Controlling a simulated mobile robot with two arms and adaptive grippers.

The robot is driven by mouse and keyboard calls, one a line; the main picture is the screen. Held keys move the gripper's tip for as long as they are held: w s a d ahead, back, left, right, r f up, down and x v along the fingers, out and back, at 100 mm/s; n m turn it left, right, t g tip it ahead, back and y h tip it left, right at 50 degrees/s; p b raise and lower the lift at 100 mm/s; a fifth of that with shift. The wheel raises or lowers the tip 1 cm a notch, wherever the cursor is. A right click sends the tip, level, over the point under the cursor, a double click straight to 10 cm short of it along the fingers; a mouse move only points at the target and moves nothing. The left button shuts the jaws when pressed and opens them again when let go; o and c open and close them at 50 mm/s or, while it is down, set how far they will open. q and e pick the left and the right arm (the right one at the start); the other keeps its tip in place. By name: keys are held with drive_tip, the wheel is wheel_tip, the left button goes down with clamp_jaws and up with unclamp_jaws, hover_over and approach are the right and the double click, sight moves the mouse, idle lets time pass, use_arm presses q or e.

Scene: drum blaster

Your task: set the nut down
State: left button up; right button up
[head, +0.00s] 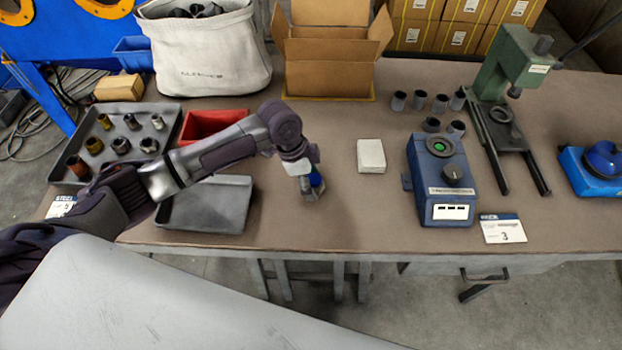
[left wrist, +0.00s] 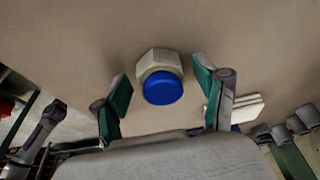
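The nut is a pale grey hex piece with a blue round end. It stands on the brown table (head: 300,225), between the fingers of my left gripper (left wrist: 163,85) in the left wrist view. The nut (left wrist: 155,62) has a gap on both sides, so the fingers are open and not touching it. My right gripper is not in view.
A white block (head: 371,156) lies right of the gripper, with a blue tester (head: 440,190) beyond it. A grey tray (head: 225,215) and a red bin (head: 200,124) are to the left. An open cardboard box (head: 328,75) stands behind. The table front is clear.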

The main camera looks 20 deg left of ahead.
use_arm(q)
drive_tip(key=shift+r, duration=0.1)
drive_tip(key=w+v, duration=0.1)
drive_tip(key=v, duration=1.1)
drive_tip(key=shift+s, duration=0.45)
